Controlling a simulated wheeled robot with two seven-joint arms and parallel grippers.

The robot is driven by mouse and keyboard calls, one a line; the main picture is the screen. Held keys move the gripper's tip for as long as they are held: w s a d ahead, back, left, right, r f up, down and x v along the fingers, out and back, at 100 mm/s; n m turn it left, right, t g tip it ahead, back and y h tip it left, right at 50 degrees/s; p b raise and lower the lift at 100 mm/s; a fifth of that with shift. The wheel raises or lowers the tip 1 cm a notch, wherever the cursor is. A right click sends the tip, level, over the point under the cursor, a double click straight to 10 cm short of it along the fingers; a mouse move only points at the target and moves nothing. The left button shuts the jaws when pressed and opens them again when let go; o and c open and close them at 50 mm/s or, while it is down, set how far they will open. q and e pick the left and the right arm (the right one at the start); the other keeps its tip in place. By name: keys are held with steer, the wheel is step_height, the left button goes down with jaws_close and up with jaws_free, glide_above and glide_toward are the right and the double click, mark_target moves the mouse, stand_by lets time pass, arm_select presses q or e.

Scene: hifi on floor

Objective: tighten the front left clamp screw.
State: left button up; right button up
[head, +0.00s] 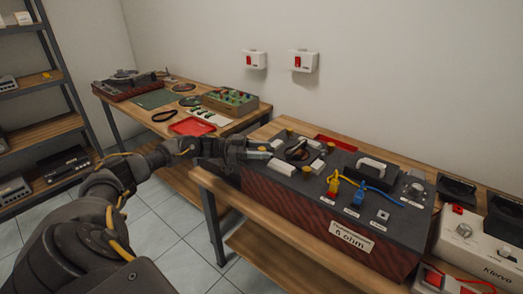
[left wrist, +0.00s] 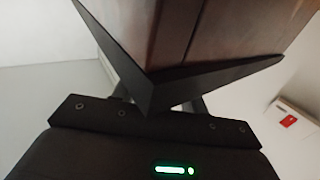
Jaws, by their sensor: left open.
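A long dark unit (head: 283,191) with a grey top and a "6 ohm" label (head: 351,236) stands on the wooden bench. My left gripper (head: 250,151) is open at the unit's left end; contact is unclear. My right gripper is out of view.
Blue and yellow clips (head: 345,186) with cables and a dark handled block (head: 369,169) occupy the unit's right half. A white device (head: 480,245) stands at far right.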

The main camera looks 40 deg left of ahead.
arm_select(q)
steer(key=shift+a, duration=0.1)
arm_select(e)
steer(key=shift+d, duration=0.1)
arm_select(q)
steer(key=shift+s+a, duration=0.25)
steer(key=shift+a, duration=0.1)
steer(key=v, duration=1)
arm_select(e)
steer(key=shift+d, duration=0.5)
arm_select(q)
steer(key=shift+d, duration=0.1)
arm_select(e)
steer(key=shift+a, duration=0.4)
